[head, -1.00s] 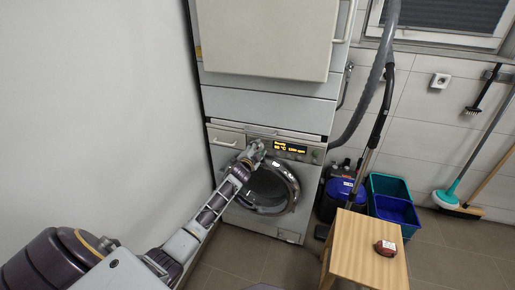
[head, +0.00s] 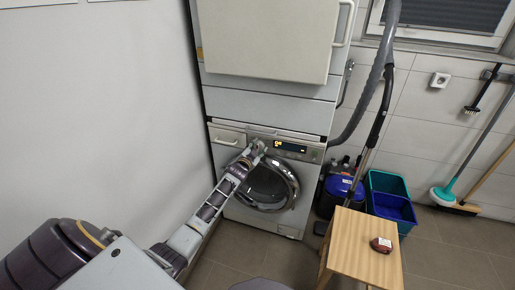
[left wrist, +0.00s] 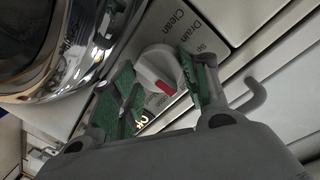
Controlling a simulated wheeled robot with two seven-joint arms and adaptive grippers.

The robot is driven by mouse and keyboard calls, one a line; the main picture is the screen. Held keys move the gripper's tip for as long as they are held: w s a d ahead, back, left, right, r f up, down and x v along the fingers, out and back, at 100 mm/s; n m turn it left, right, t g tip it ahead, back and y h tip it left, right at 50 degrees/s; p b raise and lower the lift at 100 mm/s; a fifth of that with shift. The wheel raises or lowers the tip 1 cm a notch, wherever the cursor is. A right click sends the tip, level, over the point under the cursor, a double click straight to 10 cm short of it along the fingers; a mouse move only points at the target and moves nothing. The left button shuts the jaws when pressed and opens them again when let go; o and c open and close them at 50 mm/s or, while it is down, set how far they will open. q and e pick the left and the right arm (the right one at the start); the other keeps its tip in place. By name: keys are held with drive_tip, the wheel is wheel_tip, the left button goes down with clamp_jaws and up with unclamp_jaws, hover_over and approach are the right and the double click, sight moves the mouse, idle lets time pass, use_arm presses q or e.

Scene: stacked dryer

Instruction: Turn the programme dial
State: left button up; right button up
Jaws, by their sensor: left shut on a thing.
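The programme dial (left wrist: 158,72) is a white round knob with a red mark, seen in the left wrist view on the washing machine's panel. My left gripper (left wrist: 155,85) has its green-padded fingers on either side of the dial and is shut on it. In the head view my left gripper (head: 256,147) is at the washing machine (head: 229,160), just left of the display (head: 290,147), and hides the dial there. The display shows a short lit sign at its left end. My right gripper is in neither view.
The round chrome-rimmed door (head: 293,183) is shut below the panel. A dryer (head: 266,40) is stacked above.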

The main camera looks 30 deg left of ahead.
use_arm(q)
drive_tip(key=shift+f, duration=0.1)
idle(0.4)
drive_tip(key=o, duration=1)
drive_tip(key=shift+a, duration=0.1)
drive_tip(key=shift+s, duration=0.1)
drive_tip(key=shift+v, duration=5.95)
